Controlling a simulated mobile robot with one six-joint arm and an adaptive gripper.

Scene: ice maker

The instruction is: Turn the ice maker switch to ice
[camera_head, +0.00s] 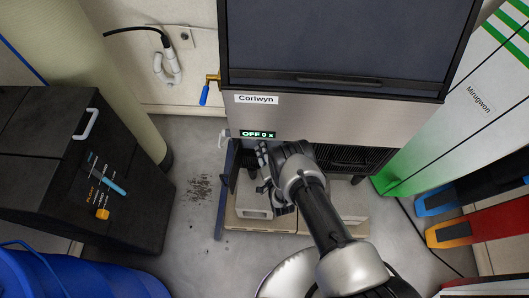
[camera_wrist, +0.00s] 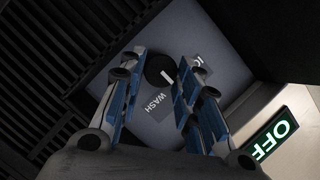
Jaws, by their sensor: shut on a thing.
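The ice maker (camera_head: 330,117) is a steel machine with a dark upper front, and its small green display (camera_head: 258,134) reads OFF. The display also shows tilted at the right of the wrist view (camera_wrist: 270,138). The switch is a round black knob (camera_wrist: 155,66) with a white mark, on a grey panel with a WASH label (camera_wrist: 158,103) and a partly covered label starting "IC" (camera_wrist: 198,66). My gripper (camera_wrist: 157,73) has its blue-padded fingers on either side of the knob, shut on it. In the head view my gripper (camera_head: 266,172) is below the display, and my arm hides the knob.
A black cabinet (camera_head: 80,160) stands at the left. A blue-handled valve (camera_head: 205,95) is on the wall beside the machine. Boards with a green pattern (camera_head: 425,150) lean at the right. Dark slats (camera_wrist: 45,60) are close to my fingers at the wrist view's left.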

